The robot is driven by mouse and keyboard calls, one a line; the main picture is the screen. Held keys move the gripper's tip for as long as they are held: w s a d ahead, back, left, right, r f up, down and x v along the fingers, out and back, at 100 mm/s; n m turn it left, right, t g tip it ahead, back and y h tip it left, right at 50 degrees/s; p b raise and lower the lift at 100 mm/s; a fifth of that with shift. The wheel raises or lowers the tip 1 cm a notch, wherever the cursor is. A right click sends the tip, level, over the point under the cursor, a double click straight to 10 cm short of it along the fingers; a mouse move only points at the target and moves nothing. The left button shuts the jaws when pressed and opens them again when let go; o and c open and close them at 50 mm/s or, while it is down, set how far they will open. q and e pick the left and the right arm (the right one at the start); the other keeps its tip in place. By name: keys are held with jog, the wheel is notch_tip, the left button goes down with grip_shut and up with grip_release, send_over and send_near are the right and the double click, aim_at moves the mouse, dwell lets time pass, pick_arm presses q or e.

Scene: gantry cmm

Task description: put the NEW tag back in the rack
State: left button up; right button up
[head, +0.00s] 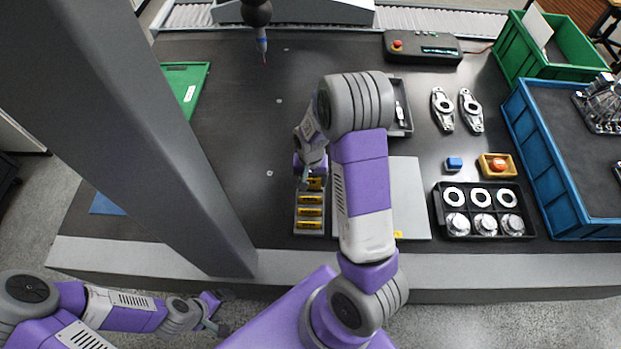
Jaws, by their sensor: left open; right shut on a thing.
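The tag rack (309,231) is a narrow grey tray on the dark table, with several yellow tags (310,212) in a column. My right gripper (304,182) is over the far end of the rack, pointing down. It is shut on what looks like the NEW tag, mostly hidden by the fingers. The lettering is too small to read. I cannot tell whether the held tag touches the rack. My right arm covers part of the area right of the rack. My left gripper (219,318) is open and empty, low in front of the table's front edge.
A grey plate (408,200) lies right of the rack. A black tray (438,205) of rings, a blue bin (555,190) and a green crate (515,55) stand further right. A probe (262,45) hangs at the back.

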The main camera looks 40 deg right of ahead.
aim_at(311, 189)
jog(key=shift+f+b, duration=0.45)
jog(key=shift+f, duration=0.15)
dwell(0.5)
jog(key=shift+f+b, duration=0.3)
jog(key=shift+f, duration=0.1)
jog(key=shift+f, duration=0.15)
dwell(0.3)
jog(key=shift+f+b, duration=0.45)
jog(key=o, duration=1)
jog(key=shift+o, duration=0.2)
jog(key=shift+r, duration=0.15)
jog(key=shift+r+p, duration=3)
jog(key=shift+r, duration=0.4)
